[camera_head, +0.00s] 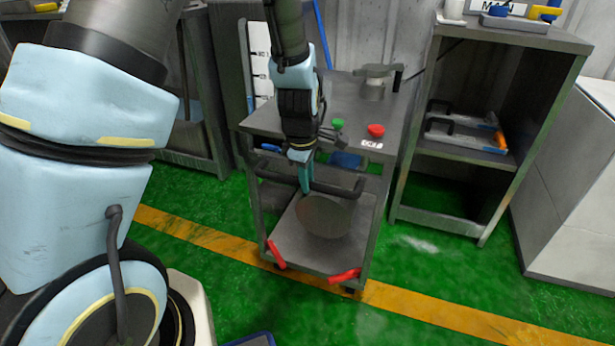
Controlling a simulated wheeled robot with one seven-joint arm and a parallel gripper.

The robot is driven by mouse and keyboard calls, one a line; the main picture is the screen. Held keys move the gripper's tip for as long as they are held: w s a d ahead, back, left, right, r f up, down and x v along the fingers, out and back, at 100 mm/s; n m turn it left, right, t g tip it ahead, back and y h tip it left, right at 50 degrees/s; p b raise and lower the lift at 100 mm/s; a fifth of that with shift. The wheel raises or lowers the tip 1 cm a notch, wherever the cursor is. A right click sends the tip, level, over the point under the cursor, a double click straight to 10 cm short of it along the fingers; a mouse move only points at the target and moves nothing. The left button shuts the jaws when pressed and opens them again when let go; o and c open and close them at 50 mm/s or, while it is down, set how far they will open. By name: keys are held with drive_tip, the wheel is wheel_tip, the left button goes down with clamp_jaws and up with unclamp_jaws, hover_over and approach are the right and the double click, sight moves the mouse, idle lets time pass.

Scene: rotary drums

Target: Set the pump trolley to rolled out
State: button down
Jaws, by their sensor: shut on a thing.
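The pump trolley (311,250) is a grey metal cart with a top deck and a lower shelf. It stands on the green floor in the middle of the view, across the yellow line. A dark handle bar (340,191) runs across its near side below the top. My gripper (306,184) points down at this bar with its teal fingers shut on it. The fingers hide the part of the bar between them. A round grey pump part (324,216) sits on the lower shelf. Red pedals show at the front left corner (276,254) and front right corner (345,275).
A green button (338,123) and a red button (376,130) sit on the top deck. A grey shelf unit (468,158) stands close on the right, with a white cabinet (570,190) beyond. A bench stands behind left. The green floor in front right is clear.

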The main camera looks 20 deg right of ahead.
drive_tip(key=c, duration=0.7)
unclamp_jaws()
drive_tip(key=shift+r, duration=0.1)
drive_tip(key=r, duration=0.3)
drive_tip(key=s+a+r+p, duration=0.1)
drive_tip(key=r, duration=0.3)
drive_tip(key=r+p, duration=0.1)
drive_tip(key=r, duration=0.2)
drive_tip(key=shift+s+a+r, duration=0.2)
drive_tip(key=shift+s+a, duration=0.05)
drive_tip(key=shift+s, duration=0.05)
